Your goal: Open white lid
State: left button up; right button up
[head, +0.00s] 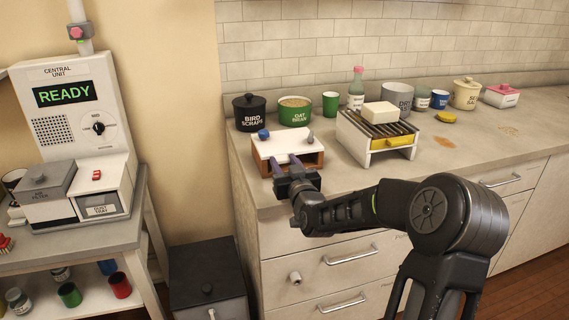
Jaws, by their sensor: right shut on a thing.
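A wooden box with a white lid (284,146) stands on the counter near its left front corner. A blue knob (263,134) and a grey knob (309,137) show at the lid's back corners. The lid looks nearly level, with the brown box body (315,161) showing below it. My right gripper (287,164) reaches in at the front of the box, with its fingers on either side of the white front part of the lid, shut on it. The fingers cover part of the box front. My left gripper is not in view.
A white rack with dark slats (372,128) and a yellow front stands close right of the box. A black pot (249,113) and green pot (294,111) stand behind. A console (79,130) stands left, beyond a gap. Bare counter (490,150) lies right.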

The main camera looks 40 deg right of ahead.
grip_shut()
jog(key=shift+r, duration=0.1)
